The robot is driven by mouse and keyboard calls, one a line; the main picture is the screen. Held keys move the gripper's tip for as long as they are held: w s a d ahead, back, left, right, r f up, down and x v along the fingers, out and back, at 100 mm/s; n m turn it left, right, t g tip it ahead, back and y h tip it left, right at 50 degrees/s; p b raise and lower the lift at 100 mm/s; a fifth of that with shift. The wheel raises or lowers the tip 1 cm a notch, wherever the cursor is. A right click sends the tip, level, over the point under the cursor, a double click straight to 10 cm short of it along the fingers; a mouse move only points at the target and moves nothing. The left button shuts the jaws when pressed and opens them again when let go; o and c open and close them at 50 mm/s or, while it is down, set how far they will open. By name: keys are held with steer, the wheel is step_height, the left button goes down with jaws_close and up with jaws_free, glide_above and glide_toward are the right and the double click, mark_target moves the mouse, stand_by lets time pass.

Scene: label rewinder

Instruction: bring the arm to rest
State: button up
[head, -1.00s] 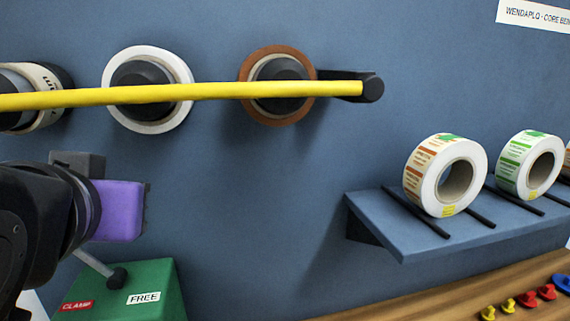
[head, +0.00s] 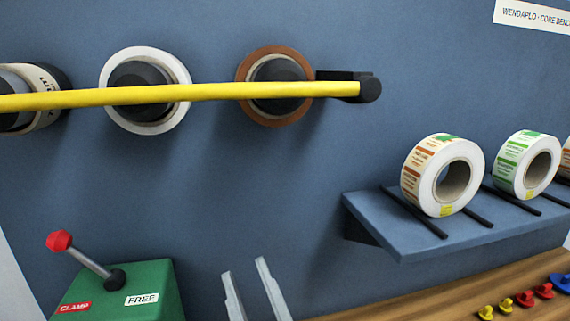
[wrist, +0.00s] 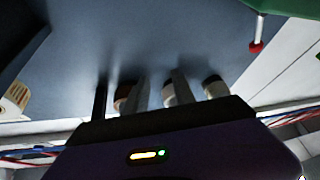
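My gripper (head: 247,272) shows at the bottom of the head view as two grey fingers pointing up. A clear gap lies between them and nothing is held. It is right of the green clamp box (head: 160,279) and left of the roll shelf, apart from both. In the wrist view my purple gripper body fills the bottom, with dim fingers above it. The box's lever with a red knob (head: 59,240) leans left, over the CLAMP label side. The red knob also shows at the upper right of the wrist view (wrist: 256,47).
A yellow bar (head: 215,92) crosses in front of a white-rimmed roll (head: 183,71) and a brown-rimmed roll (head: 246,66). A blue shelf (head: 401,247) holds label rolls (head: 412,180) at right. Coloured knobs lie on the wooden bench (head: 420,297). The wall between box and shelf is clear.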

steer(key=s+d+f+m+g+h, duration=0.2)
steer(key=s+d+f+m+h, duration=0.2)
steer(key=s+d+f, duration=0.8)
steer(key=s+d+f+m+g+h, duration=0.3)
steer(key=s+d+f+h, duration=0.3)
steer(key=s+d+f, duration=0.6)
steer(key=s+m, duration=0.1)
steer(key=s, duration=0.5)
steer(key=shift+d+f+m+g, duration=0.2)
steer(key=shift+m+g, duration=0.1)
steer(key=shift+m, duration=0.1)
